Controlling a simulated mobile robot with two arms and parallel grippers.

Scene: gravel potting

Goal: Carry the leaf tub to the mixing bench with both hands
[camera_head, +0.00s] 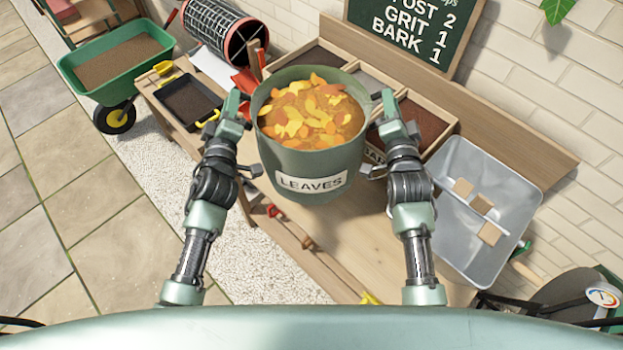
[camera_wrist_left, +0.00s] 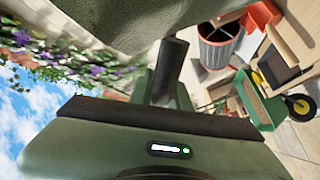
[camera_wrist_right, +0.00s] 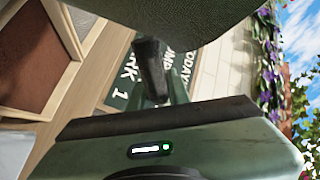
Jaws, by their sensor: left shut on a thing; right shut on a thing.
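The leaf tub (camera_head: 312,160) is dark green, labelled LEAVES and full of orange and yellow leaves. It is upright in the head view, between my two grippers and in front of the wooden mixing bench (camera_head: 375,250); whether its base touches the bench I cannot tell. My left gripper (camera_head: 243,108) is shut on the tub's left side. My right gripper (camera_head: 381,108) is shut on its right side. The tub's wall fills the top of the left wrist view (camera_wrist_left: 120,22) and of the right wrist view (camera_wrist_right: 165,18). The tub hides part of the bench behind it.
A wooden box with compartments (camera_head: 424,124) stands behind the tub. A metal tray (camera_head: 480,245) with several tan squares is at right. A black tray (camera_head: 187,101) lies at left. A green wheelbarrow (camera_head: 117,65) and a mesh drum (camera_head: 222,27) stand at back left. A chalkboard (camera_head: 415,30) is on the wall.

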